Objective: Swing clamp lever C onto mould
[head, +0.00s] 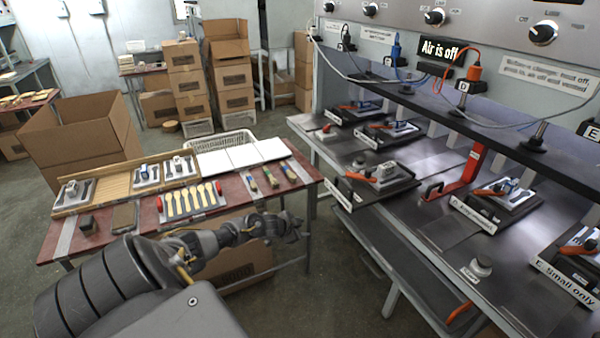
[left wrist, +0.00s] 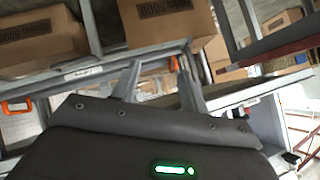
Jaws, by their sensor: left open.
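The press bench has several clamp stations, each with an orange-handled lever. The station left of the one marked D appears to be C; its front label is too small to read. Its orange clamp lever (head: 358,178) points left, and a grey mould (head: 388,171) is beside the lever's inner end. Whether the lever touches the mould I cannot tell. My left gripper (head: 299,229) is in front of the red table's right end, well left of the bench and apart from the lever. In the left wrist view its two fingers (left wrist: 158,85) are spread with nothing between them. My right gripper is not in view.
Station D (head: 500,193) and station E (head: 578,262) lie to the right, with a red upright bracket (head: 473,163) near D. A dark overhead beam (head: 440,110) spans the bench. The red table (head: 100,235) holds spoons and moulds. Floor shows between table and bench.

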